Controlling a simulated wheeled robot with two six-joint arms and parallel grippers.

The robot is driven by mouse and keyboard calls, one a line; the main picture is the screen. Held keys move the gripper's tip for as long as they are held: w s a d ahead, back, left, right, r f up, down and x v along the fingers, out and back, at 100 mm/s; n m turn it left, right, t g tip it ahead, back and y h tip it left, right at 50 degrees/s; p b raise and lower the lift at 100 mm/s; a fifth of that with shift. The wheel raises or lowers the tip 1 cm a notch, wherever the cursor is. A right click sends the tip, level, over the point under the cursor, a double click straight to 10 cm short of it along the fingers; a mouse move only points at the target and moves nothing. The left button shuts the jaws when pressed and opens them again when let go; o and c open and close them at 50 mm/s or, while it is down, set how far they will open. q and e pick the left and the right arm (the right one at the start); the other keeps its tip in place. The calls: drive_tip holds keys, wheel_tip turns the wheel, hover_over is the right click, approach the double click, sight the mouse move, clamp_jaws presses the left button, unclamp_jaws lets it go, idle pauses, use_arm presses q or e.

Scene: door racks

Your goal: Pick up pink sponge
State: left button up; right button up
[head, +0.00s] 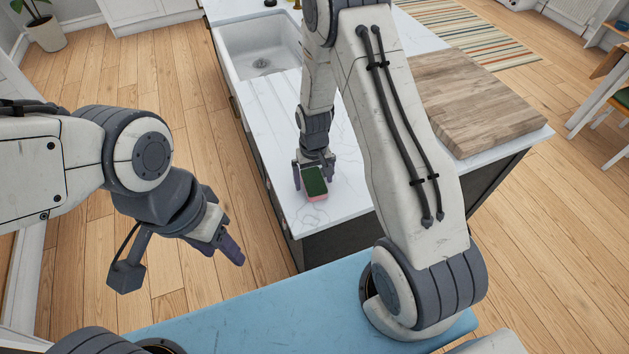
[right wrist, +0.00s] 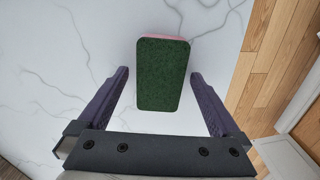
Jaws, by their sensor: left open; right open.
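The pink sponge (head: 314,184) has a dark green scouring top and lies on the white marble counter near its front corner. It also shows in the right wrist view (right wrist: 162,75), green side facing the camera, with a strip of pink along its far edge. My right gripper (head: 314,172) is open at the sponge, with one finger on each side of its near part; gaps show between the fingers and the sponge in the right wrist view (right wrist: 160,90). My left gripper (head: 232,250) is open and empty, over the wooden floor left of the counter.
The counter (head: 345,195) has a white sink (head: 262,50) at its far left and a wooden board (head: 475,95) on its right. Its front edge is close to the sponge. My right arm hides the counter's middle.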

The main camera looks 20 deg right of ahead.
drive_tip(key=shift+c, duration=0.3)
drive_tip(key=c, duration=1.3)
drive_tip(key=shift+o, duration=0.2)
drive_tip(key=shift+r, duration=0.15)
